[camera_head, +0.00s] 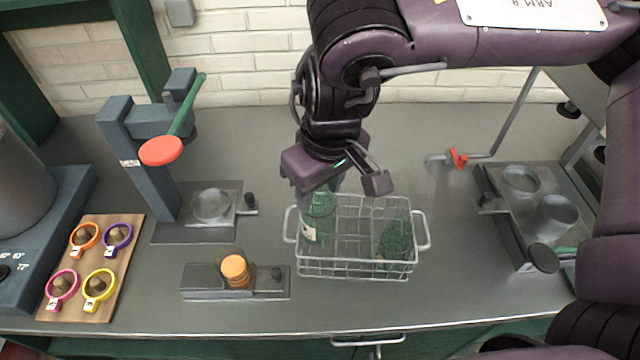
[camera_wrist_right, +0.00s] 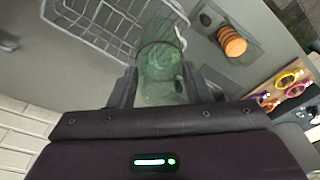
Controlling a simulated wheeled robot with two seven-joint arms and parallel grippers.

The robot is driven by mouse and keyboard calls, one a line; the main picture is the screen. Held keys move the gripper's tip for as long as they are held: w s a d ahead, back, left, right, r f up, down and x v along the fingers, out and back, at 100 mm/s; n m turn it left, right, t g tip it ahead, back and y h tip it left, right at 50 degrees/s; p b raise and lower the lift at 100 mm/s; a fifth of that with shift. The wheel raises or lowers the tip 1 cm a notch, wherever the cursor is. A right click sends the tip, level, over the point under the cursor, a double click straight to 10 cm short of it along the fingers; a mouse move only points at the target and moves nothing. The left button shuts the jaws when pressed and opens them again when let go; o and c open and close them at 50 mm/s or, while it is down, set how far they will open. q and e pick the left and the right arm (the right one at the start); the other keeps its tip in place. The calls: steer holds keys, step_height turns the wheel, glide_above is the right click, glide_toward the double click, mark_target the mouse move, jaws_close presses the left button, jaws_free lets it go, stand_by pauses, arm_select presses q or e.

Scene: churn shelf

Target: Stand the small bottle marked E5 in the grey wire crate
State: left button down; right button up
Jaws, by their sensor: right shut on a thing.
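My right gripper (camera_head: 335,187) points down and is shut on the upper part of a green glass bottle (camera_head: 319,222). The bottle also shows between the fingers in the right wrist view (camera_wrist_right: 160,62). It is about upright and has a pale label whose marking is too small to read. It is at the left part of the grey wire crate (camera_head: 355,272); I cannot tell whether its base rests on the crate floor. A second green bottle (camera_head: 395,245) stands in the crate's front right part. The crate also shows in the right wrist view (camera_wrist_right: 85,38). My left gripper is not in view.
An orange-capped item (camera_head: 235,270) sits on a metal fixture left of the crate. A lever press (camera_head: 140,150) stands behind it. A wooden board (camera_head: 92,265) holds several coloured rings at the left. A metal unit with two cups (camera_head: 515,215) is at the right.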

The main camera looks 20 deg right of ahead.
steer(key=shift+f+b, duration=1.3)
steer(key=shift+f, duration=0.7)
steer(key=shift+f+b, duration=1.05)
steer(key=shift+f, duration=0.55)
steer(key=shift+f+b, duration=0.5)
steer(key=shift+f, duration=0.45)
steer(key=shift+f, duration=0.3)
